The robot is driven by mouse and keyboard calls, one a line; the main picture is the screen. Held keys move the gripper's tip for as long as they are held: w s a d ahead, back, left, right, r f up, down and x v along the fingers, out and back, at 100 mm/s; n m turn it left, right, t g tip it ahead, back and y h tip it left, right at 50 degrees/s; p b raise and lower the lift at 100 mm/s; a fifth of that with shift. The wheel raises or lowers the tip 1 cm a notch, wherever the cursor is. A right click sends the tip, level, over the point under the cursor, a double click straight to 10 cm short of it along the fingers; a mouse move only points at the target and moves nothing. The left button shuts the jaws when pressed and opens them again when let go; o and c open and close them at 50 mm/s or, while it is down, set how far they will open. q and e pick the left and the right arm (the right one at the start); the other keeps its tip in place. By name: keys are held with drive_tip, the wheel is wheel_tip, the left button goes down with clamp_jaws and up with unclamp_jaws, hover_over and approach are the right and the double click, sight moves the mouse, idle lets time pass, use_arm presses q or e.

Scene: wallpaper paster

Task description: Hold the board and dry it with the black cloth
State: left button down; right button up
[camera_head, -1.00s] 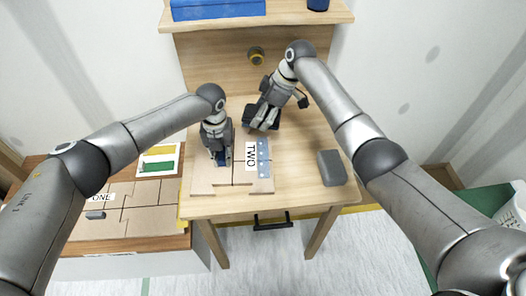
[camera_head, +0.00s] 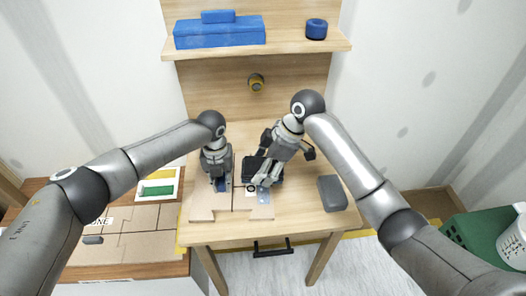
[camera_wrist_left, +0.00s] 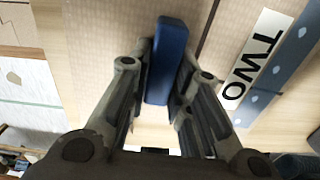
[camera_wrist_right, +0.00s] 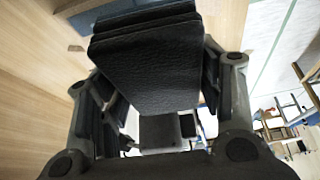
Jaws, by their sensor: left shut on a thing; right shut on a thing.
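The tan board (camera_head: 205,206) lies flat on the wooden table, with a notched front edge. The left wrist view shows its "TWO" label (camera_wrist_left: 258,58) and a blue-grey strip with pale spots (camera_wrist_left: 283,62). My left gripper (camera_head: 221,186) is shut on a blue block (camera_wrist_left: 168,60) that stands up at the board. My right gripper (camera_head: 265,182) is shut on the black cloth (camera_wrist_right: 155,65), a thick folded dark pad. The cloth is over the board's back right part, close to the strip; whether it touches cannot be told. The right arm hides most of the label in the head view.
A dark grey block (camera_head: 332,193) lies on the table's right side. A lower table at left holds a "ONE" board (camera_head: 135,232) and a green-and-white tray (camera_head: 158,186). A green basket (camera_head: 475,237) stands at right.

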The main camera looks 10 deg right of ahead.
drive_tip(key=shift+n, duration=0.3)
drive_tip(key=s, duration=0.4)
drive_tip(key=shift+a+r, duration=0.1)
drive_tip(key=shift+f, duration=3.3)
drive_tip(key=shift+r, duration=0.1)
